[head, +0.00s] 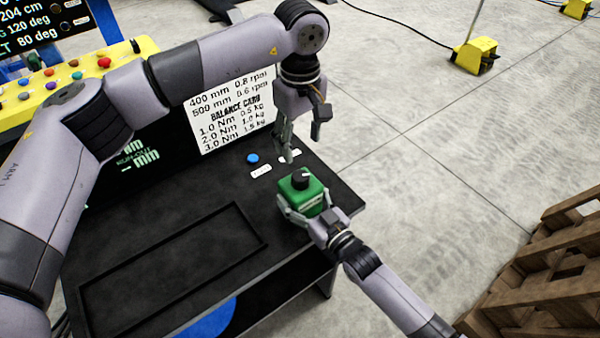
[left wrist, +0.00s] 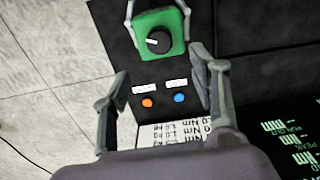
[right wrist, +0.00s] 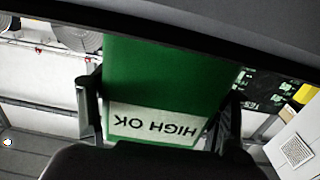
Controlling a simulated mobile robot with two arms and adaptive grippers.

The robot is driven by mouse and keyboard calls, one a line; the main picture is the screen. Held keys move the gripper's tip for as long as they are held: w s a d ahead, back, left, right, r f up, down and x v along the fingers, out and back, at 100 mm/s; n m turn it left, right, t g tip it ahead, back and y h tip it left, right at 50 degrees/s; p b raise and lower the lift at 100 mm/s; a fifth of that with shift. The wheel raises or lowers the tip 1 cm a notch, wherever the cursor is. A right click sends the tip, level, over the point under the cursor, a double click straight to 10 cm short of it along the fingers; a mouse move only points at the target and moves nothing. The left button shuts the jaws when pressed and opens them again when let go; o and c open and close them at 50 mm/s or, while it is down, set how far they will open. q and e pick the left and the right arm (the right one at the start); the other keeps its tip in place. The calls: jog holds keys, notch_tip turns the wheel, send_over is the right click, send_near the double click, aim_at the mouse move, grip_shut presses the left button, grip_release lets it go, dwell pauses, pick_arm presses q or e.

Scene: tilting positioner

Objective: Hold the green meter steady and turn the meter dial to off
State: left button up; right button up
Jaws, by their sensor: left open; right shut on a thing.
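The green meter (head: 311,203) is at the right end of the dark bench, with a black dial (head: 299,179) on top. My right gripper (head: 305,212) is shut on the meter from the front right, one finger on each side. In the right wrist view the meter (right wrist: 160,75) fills the space between the fingers, with an upside-down "HIGH OK" label. My left gripper (head: 286,152) is open and empty, above and behind the meter. In the left wrist view the dial (left wrist: 158,40) lies beyond the open fingers, its white mark pointing left.
A blue button (head: 252,158) and an orange button (left wrist: 147,103) sit on the bench behind the meter. A white balance card (head: 232,110) stands at the back. A recessed tray (head: 170,270) is to the left. A wooden pallet stack (head: 545,270) stands at right.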

aim_at(300, 175)
pick_arm(q)
notch_tip(300, 175, down, 11)
jog(key=shift+f, duration=0.1)
dwell(0.4)
jog(key=c, duration=1.2)
jog(key=shift+o, duration=0.2)
